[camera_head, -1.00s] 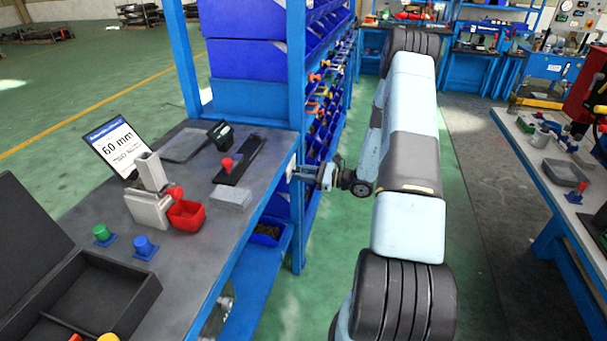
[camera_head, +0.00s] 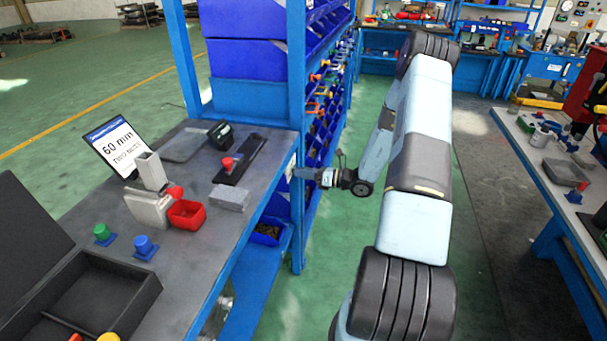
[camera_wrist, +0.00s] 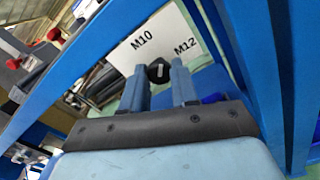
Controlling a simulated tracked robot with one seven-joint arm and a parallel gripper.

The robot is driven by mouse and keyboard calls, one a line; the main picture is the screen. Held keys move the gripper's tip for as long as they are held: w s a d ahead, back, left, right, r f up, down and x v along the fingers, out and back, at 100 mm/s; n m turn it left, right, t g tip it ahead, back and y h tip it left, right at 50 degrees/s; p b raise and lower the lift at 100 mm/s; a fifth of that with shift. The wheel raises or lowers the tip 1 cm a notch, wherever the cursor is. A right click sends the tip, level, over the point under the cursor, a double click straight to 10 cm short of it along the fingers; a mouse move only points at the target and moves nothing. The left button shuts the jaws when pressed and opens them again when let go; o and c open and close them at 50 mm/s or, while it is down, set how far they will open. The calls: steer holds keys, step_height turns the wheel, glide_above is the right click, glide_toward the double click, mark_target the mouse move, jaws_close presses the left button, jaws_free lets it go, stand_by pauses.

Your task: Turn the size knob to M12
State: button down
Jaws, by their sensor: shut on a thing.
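The size knob (camera_wrist: 158,71) is a small black dial on a white panel (camera_wrist: 152,42), seen in the wrist view. The panel carries the labels M10 to the left and M12 to the right. A small pale mark shows on the knob, but I cannot tell exactly where it points. My gripper (camera_wrist: 161,78) has its fingers on both sides of the knob and is shut on it. In the head view my gripper (camera_head: 299,173) reaches left to the panel (camera_head: 290,168) at the blue rack's post; the knob is hidden there.
Blue rack posts (camera_head: 297,90) and bins stand close to my gripper. Green floor lies open behind.

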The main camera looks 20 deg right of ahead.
steer(key=shift+w+d+m, duration=0.1)
steer(key=shift+d+m, duration=0.05)
steer(key=shift+m, duration=3.95)
steer(key=c, duration=0.9)
jaws_free()
steer(key=shift+o, duration=0.2)
steer(key=v, duration=1.3)
steer(key=shift+s+d, duration=0.3)
steer(key=shift+f, duration=0.1)
